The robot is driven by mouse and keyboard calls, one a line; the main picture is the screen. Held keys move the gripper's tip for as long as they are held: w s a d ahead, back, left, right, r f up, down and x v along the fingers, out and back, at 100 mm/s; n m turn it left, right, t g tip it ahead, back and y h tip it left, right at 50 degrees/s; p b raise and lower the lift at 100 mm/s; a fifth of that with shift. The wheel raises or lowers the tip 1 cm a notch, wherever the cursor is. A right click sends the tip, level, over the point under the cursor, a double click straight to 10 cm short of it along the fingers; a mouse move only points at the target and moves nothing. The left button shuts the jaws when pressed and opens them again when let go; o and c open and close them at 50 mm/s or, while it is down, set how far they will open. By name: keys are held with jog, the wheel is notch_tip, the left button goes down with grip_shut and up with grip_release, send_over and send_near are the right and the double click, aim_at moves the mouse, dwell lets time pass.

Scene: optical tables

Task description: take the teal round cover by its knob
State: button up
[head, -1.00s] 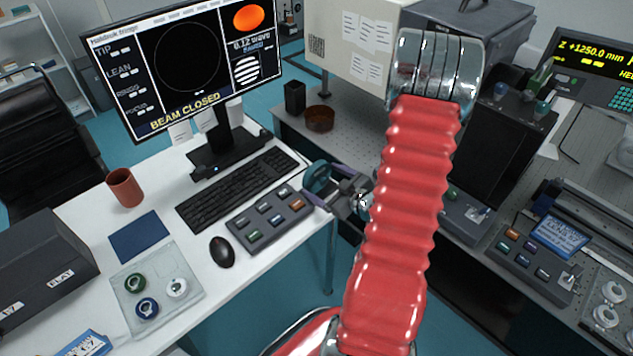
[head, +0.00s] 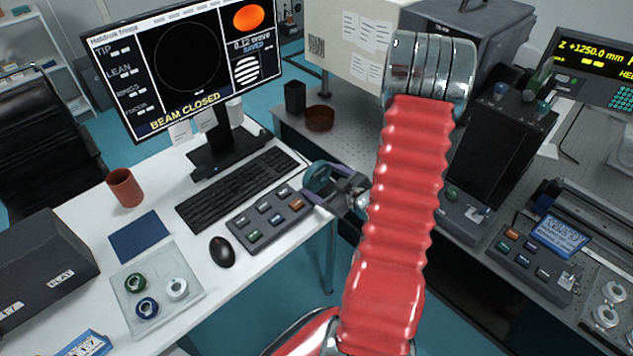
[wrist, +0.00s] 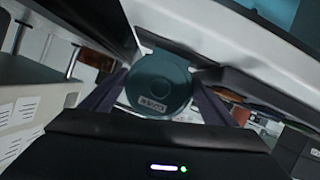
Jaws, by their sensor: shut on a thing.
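The teal round cover (head: 318,178) is at the tips of my gripper (head: 322,187), by the right edge of the white desk near the keyboard. In the wrist view the cover (wrist: 160,84) faces the camera as a dark teal disc with a small label on it. The purple-grey fingers of my gripper (wrist: 158,98) come in on both sides of it. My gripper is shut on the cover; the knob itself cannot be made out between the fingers.
The white desk (head: 75,212) holds a keyboard (head: 237,188), a button box (head: 268,220), a mouse (head: 222,251) and a monitor (head: 190,65). A grey optical table (head: 350,140) with a brown round dish (head: 320,118) lies behind. A gap with teal floor separates them.

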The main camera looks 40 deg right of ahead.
aim_at(322, 178)
jog(key=shift+c, duration=1.3)
jog(key=shift+r, duration=0.1)
jog(key=shift+r, duration=4.9)
jog(key=shift+w, duration=0.1)
